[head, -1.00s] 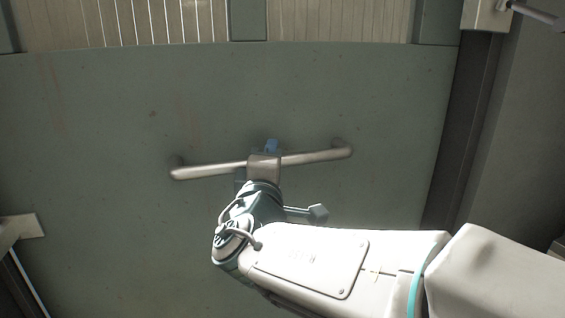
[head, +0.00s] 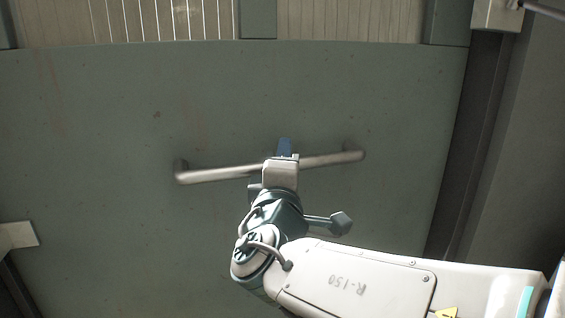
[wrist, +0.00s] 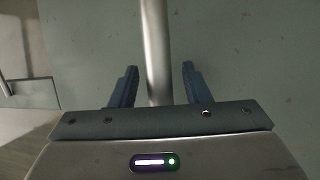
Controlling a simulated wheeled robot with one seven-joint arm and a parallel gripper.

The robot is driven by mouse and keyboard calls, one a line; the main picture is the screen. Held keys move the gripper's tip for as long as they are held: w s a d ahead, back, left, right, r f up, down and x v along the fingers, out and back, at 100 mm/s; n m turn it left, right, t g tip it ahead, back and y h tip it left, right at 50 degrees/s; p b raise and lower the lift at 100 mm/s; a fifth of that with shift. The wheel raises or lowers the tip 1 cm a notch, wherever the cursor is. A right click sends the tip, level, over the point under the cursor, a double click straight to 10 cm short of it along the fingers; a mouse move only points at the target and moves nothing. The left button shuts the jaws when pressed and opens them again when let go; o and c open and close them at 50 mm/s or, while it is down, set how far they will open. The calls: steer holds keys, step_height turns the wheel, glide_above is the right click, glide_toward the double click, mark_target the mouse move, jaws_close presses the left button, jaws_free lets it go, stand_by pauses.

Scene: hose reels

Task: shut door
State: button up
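The door is a grey-green panel (head: 110,120) with a horizontal metal bar handle (head: 215,173), seen in the head view. My gripper (head: 285,148) is in front of the handle, near its middle, and hides part of it. In the wrist view, the handle bar (wrist: 156,45) runs between the two blue fingers of my gripper (wrist: 159,66). The fingers are apart, with a visible gap on each side of the bar. I cannot tell from the head view whether the door is fully closed.
A dark vertical frame (head: 465,150) and a grey wall (head: 535,160) stand to the right of the door. Ribbed pale panels (head: 345,18) show above it. A light bracket-like piece (head: 18,236) is at the left edge.

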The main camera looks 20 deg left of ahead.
steer(key=v, duration=1.3)
steer(key=shift+s+p, duration=0.35)
steer(key=shift+w+d+f, duration=0.1)
steer(key=shift+d, duration=0.05)
steer(key=w+d+m+g+h+p, duration=0.3)
steer(key=d+h+p, duration=0.1)
steer(key=d, duration=0.3)
steer(key=w+d+f+m+g+h+p, duration=0.1)
steer(key=w+d+m+g+h+p, duration=0.15)
steer(key=d+m+h+p, duration=0.4)
steer(key=w+d+m+g+h+p, duration=0.1)
steer(key=w+d+g+p, duration=0.15)
steer(key=d, duration=0.65)
steer(key=s+d+r+m+g+y+p, duration=0.3)
steer(key=s+d+m+g+y+p, duration=0.2)
steer(key=m+p, duration=0.5)
steer(key=s+d+g+p, duration=0.2)
steer(key=d+g+p, duration=0.1)
steer(key=shift+r+p, duration=0.15)
steer(key=shift+p, duration=0.2)
